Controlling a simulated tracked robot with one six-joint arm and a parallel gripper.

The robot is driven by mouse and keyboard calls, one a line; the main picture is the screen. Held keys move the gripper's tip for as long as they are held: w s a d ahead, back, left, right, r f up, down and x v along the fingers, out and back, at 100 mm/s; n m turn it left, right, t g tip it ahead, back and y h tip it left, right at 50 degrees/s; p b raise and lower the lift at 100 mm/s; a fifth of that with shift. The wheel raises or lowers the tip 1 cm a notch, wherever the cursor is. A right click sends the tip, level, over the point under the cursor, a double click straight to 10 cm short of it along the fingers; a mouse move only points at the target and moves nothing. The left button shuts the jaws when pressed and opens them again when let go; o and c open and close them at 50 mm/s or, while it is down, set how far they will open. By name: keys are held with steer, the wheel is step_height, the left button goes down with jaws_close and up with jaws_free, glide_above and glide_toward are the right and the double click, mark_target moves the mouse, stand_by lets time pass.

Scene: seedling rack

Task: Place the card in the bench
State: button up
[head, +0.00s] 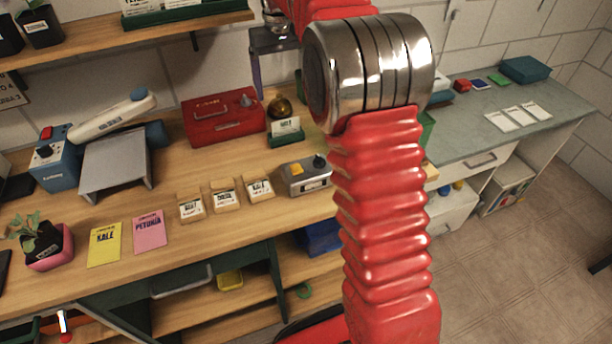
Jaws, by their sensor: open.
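A yellow card marked KALE (105,245) and a pink card marked PETUNIA (149,231) lie flat on the wooden bench (215,238). Three small white cards stand in wooden blocks, a left one (191,208), a middle one (224,198) and a right one marked KALE (259,188). Which card the task means cannot be told. My gripper (278,88) is open, fingers down, above the back of the bench, behind the green holder in the picture. It holds nothing visible. My red arm hides part of the bench.
A red box (223,118), a grey device with a yellow button (306,176), a blue machine with a grey tray (115,165) and a potted plant (47,245) stand on the bench. A grey-green counter (480,130) at right carries several white cards. A shelf (120,42) runs above.

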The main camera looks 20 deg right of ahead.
steer(key=s+a+r+t, duration=0.1)
steer(key=s+a+r, duration=0.15)
steer(key=s, duration=0.65)
steer(key=s+a+r+t, duration=0.2)
steer(key=s+r, duration=0.2)
steer(key=s, duration=0.6)
steer(key=s+f+t, duration=0.1)
steer(key=s+f, duration=0.3)
steer(key=s, duration=0.4)
steer(key=s+a+f+t, duration=0.1)
steer(key=s+f, duration=0.3)
steer(key=s, duration=0.4)
steer(key=shift+a, duration=0.25)
steer(key=shift+c, duration=0.2)
